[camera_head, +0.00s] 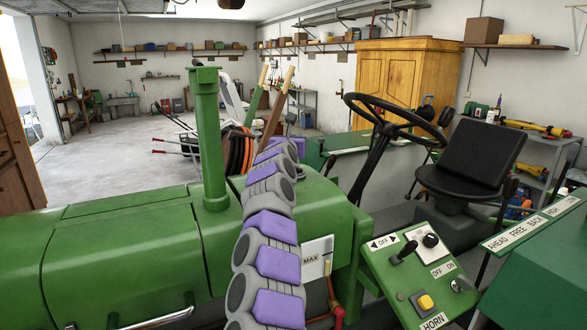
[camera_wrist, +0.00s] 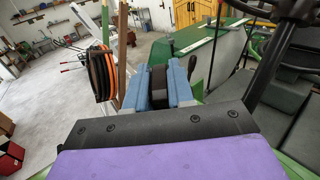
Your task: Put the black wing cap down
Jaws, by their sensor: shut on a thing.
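In the wrist view my gripper (camera_wrist: 159,70) has its two blue-grey fingers closed on the black wing cap (camera_wrist: 158,88). The cap shows as a dark upright piece between the fingers, and its lower part is hidden by my wrist. In the head view my purple and grey arm reaches forward over the green tractor hood (camera_head: 120,245). The gripper end and the cap are hidden there behind my arm. I cannot tell whether the cap touches anything below it.
A green exhaust pipe (camera_head: 210,140) stands left of my arm. The steering wheel (camera_head: 400,115), black seat (camera_head: 470,165) and green control panel (camera_head: 425,270) are to the right. Black and orange coils (camera_wrist: 101,74) hang close left of my gripper. Open floor (camera_head: 110,165) lies behind the tractor.

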